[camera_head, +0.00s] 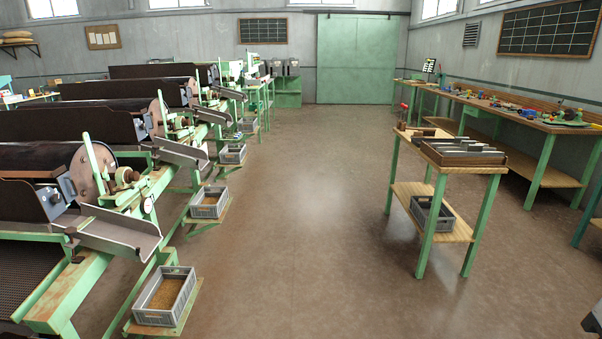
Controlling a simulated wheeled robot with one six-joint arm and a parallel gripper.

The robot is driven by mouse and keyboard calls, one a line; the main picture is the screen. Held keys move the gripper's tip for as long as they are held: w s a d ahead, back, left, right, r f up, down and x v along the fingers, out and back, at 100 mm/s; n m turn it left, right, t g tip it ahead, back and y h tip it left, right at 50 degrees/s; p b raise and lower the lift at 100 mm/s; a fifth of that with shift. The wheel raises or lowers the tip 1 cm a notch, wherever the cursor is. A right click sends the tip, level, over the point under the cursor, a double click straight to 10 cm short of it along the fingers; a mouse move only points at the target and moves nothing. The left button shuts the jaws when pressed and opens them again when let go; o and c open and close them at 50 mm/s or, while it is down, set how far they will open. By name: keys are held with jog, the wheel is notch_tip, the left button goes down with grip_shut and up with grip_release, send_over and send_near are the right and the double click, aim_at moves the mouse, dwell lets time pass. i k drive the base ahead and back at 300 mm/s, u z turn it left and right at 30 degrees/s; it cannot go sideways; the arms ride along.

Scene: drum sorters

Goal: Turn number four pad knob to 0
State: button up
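A row of drum sorters stands along the left side, receding from me. The nearest sorter's drum (32,160) is dark, with a brownish end disc (92,172) and a metal chute (112,232). A second sorter's drum (85,118), a third's (122,93) and a fourth's (165,72) lie behind it. Small knob-like parts show at the sorter ends, such as a tan one (124,176) on the nearest sorter. No number or dial marking is readable, so I cannot tell which knob is the number four pad knob.
Grey crates (166,296) sit on low stands beside the sorters, jutting into the aisle. A green-legged table (418,190) with a tray stands right of centre. A long workbench (545,124) lines the right wall. The brown aisle floor (295,220) is clear to the green door (354,60).

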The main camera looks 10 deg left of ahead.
aim_at(55, 198)
jog(key=u, duration=0.35)
jog(key=i, duration=1.35)
jog(key=u, duration=1.45)
jog(key=i, duration=0.9)
jog(key=u, duration=0.6)
jog(key=k, duration=1.3)
jog(key=z, duration=0.5)
jog(key=i, duration=0.45)
jog(key=z, duration=0.65)
jog(key=i, duration=1.2)
jog(key=u, duration=1.15)
jog(key=i, duration=0.35)
jog(key=u, duration=0.4)
